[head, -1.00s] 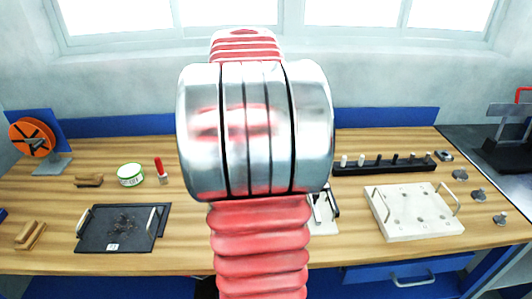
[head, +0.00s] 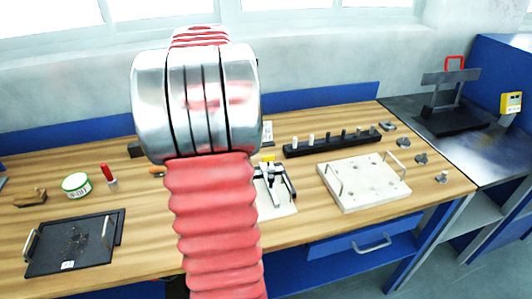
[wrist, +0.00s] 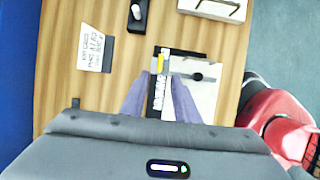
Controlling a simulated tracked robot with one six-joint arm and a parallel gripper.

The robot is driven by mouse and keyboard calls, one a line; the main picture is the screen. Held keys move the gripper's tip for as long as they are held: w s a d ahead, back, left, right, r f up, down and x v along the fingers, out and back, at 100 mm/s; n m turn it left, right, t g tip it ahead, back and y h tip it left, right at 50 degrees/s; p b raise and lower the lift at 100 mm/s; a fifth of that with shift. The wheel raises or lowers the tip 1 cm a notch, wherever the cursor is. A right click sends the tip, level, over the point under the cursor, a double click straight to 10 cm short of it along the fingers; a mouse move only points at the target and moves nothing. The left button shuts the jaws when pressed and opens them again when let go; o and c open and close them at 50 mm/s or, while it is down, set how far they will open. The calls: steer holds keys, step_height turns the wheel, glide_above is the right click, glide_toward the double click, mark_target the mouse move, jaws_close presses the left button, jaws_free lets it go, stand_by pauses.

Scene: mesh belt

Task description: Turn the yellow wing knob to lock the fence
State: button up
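The yellow wing knob (head: 267,158) sits on a small black and silver fixture (head: 284,184) with a pale base plate, just right of my arm in the head view. In the wrist view the knob (wrist: 160,63) is a small yellow spot at the upper left of the fixture's pale plate (wrist: 205,97), beside a dark bar. My gripper (wrist: 158,88) shows two grey-purple fingers, apart with nothing held between them. The fixture lies below and beyond the fingers, and part of it is hidden by them. In the head view my arm hides the gripper.
A black block with several pegs (head: 335,141) and a pale plate with two handles (head: 365,183) stand right of the fixture. A black tray (head: 75,243) and a green-white tin (head: 76,185) are at left. A printed card (wrist: 95,48) lies near the fixture. Bare wood separates them.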

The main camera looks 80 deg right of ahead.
mark_target(268, 156)
steer(key=x, duration=1.1)
steer(key=shift+c, duration=0.7)
jaws_close()
